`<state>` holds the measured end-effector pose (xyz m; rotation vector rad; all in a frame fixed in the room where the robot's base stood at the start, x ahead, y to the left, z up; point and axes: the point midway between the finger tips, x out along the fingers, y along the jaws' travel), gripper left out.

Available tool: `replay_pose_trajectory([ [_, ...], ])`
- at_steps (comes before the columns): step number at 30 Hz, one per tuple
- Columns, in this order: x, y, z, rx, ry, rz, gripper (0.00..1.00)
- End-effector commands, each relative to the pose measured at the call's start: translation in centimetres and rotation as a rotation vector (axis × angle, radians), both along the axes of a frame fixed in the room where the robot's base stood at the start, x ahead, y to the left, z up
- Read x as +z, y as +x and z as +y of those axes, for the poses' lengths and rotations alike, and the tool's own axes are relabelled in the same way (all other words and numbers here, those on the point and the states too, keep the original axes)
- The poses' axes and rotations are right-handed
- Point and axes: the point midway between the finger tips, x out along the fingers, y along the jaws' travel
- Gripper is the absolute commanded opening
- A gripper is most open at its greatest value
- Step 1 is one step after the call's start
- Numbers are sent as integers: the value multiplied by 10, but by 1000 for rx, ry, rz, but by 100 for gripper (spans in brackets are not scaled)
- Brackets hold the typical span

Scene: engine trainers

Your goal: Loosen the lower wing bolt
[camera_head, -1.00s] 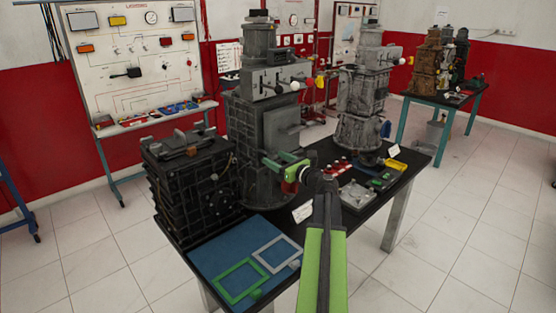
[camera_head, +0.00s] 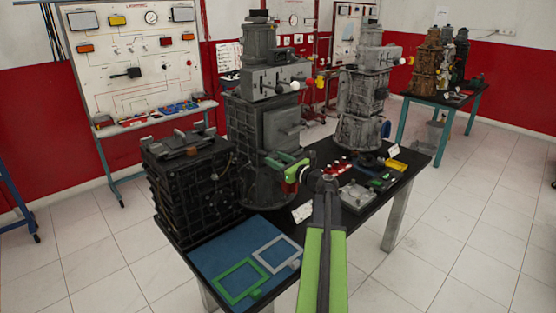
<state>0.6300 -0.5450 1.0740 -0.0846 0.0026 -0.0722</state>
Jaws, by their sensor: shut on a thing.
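The engine trainer (camera_head: 262,125), a tall grey machine, stands on the black table. My gripper (camera_head: 272,160) reaches in from the right at the lower part of its front side. Its green jaws are shut on a small part there, taken as the lower wing bolt, which the jaws mostly hide. I cannot tell how far the bolt is turned. Higher on the same trainer, a white knob (camera_head: 295,86) sticks out to the right.
A black ribbed block (camera_head: 188,185) stands close on the left. A blue mat (camera_head: 215,250) with a green and a grey frame lies in front. A second trainer (camera_head: 360,105) and small parts fill the table's right side. Tiled floor is open at the right.

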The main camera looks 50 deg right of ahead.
Motion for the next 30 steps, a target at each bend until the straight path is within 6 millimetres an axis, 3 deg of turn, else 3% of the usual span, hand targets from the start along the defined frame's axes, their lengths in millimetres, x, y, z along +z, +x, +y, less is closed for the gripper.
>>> replay_pose_trajectory([
  [30,-3,-1,3,0,-916,69,0],
])
